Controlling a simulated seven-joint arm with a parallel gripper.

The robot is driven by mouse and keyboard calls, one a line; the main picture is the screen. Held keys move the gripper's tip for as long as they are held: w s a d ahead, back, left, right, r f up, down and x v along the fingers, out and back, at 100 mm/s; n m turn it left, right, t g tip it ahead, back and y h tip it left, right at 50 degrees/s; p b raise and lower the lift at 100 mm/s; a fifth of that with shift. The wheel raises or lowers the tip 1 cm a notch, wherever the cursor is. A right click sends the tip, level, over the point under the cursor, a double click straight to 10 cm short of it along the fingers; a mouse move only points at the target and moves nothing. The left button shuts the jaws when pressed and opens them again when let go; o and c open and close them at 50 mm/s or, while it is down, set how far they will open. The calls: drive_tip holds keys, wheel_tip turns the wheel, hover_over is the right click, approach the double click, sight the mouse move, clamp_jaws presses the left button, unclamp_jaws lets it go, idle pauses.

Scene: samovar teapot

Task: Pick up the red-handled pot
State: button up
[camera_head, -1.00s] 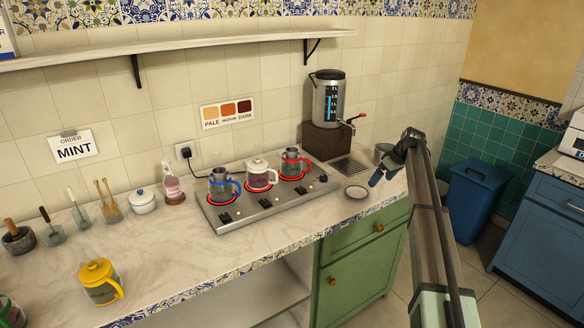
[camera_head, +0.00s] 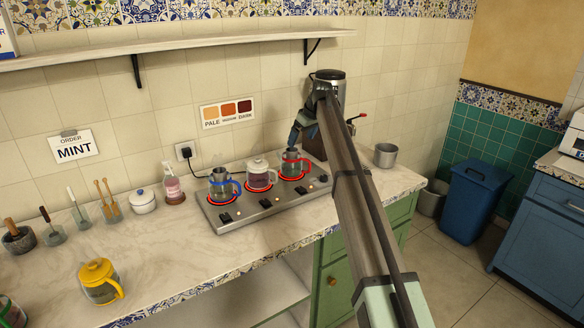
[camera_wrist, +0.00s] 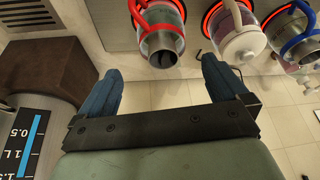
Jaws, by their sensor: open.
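The red-handled pot (camera_head: 292,166) is a glass pot with a metal top, standing on the rightmost glowing ring of the hot plate. Its red handle faces right in the head view. It also shows in the wrist view (camera_wrist: 159,43), at the top centre, with its handle on the left. My gripper (camera_head: 294,135) is above the pot and appears slightly behind it in the head view. In the wrist view its two blue fingers (camera_wrist: 162,66) are apart and empty, with the pot's metal top in line with the gap between them, beyond the tips.
A white-handled pot (camera_head: 258,173) and a blue-handled pot (camera_head: 221,185) share the hot plate (camera_head: 271,204) to the left. The samovar (camera_wrist: 35,145) is close to my gripper. The front counter is mostly clear.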

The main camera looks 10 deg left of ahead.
sight(295, 155)
drive_tip(key=shift+s+x, duration=0.15)
drive_tip(key=shift+x, duration=3)
drive_tip(key=shift+s+x, duration=0.15)
drive_tip(key=shift+x, duration=3.05)
drive_tip(key=shift+d, duration=0.2)
drive_tip(key=shift+c, duration=0.2)
drive_tip(key=c, duration=1)
